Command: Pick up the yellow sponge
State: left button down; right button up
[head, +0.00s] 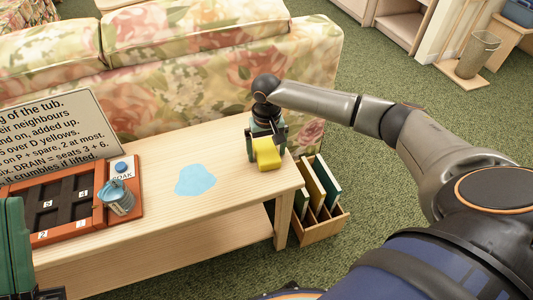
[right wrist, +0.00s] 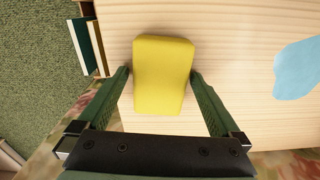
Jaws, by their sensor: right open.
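The yellow sponge (head: 267,154) lies on the light wooden table (head: 240,195) near its right end. My right gripper (head: 266,146) is over it, pointing down, with its green fingers open on either side. In the right wrist view the sponge (right wrist: 163,75) sits between the two fingertips (right wrist: 161,74). A narrow gap shows at the left finger; the right finger looks very close to the sponge, and I cannot tell if it touches. A green and dark part of my left gripper (head: 16,250) shows at the left edge, mostly cut off.
A light blue puddle shape (head: 195,180) lies on the table left of the sponge. A wooden book rack (head: 322,222) stands beside the table's right end. A floral sofa (head: 200,65) is behind.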

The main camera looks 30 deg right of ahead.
jog(key=c, duration=1.2)
jog(key=shift+r, duration=0.15)
